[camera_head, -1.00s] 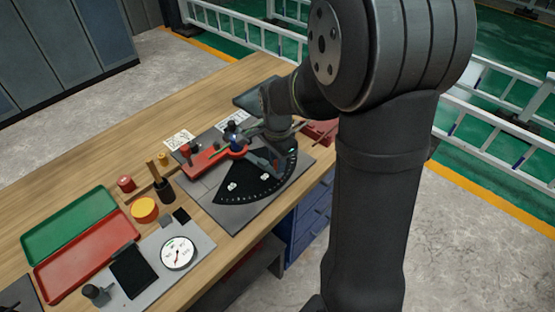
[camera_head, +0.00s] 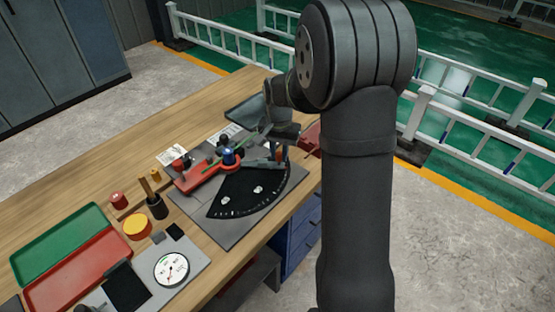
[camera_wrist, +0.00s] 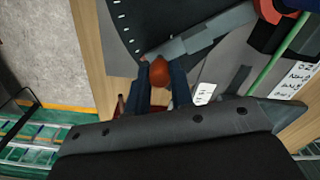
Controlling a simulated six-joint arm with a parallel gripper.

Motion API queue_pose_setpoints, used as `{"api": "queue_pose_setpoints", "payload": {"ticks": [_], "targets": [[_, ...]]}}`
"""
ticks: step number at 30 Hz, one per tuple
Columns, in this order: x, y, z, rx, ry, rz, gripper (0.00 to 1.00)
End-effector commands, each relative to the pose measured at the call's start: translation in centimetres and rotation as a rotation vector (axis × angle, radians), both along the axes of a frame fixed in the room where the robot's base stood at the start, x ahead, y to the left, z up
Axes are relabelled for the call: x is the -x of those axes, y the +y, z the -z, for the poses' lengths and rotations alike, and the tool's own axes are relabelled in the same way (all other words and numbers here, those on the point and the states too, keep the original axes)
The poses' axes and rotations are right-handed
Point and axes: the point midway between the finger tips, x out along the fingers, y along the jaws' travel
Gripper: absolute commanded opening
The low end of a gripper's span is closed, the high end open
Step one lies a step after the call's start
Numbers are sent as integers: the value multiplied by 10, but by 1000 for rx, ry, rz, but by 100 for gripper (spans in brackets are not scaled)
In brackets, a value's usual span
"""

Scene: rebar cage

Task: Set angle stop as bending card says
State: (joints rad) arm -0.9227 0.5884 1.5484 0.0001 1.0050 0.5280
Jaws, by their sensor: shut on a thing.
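The bender has a black dial plate (camera_head: 238,194) with a white scale along its curved edge, which also shows in the wrist view (camera_wrist: 122,22). A grey stop arm (camera_wrist: 205,36) lies across the dial in the wrist view. My gripper (camera_wrist: 160,80) is shut on the orange-red knob (camera_wrist: 159,72) at the outer end of this arm. In the head view my gripper (camera_head: 279,156) is at the dial's right end, and the knob is mostly hidden. A white card (camera_head: 172,154) lies behind the bender; its writing is too small to read here.
A green rod (camera_head: 226,158) lies over the red lever (camera_head: 196,181) of the bender. A white gauge (camera_head: 171,269), red tray (camera_head: 78,272), green tray (camera_head: 60,244) and yellow-topped tin (camera_head: 137,227) stand toward the front left. Bare wooden tabletop runs along the back left.

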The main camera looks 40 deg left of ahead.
Motion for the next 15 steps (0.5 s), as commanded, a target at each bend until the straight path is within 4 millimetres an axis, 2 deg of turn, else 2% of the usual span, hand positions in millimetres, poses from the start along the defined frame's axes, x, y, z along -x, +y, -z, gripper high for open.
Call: {"api": "queue_pose_setpoints", "payload": {"ticks": [6,15], "targets": [[-14,13,0,0,-1,-117,0],[-20,21,-1,-1,-2,-193,0]]}}
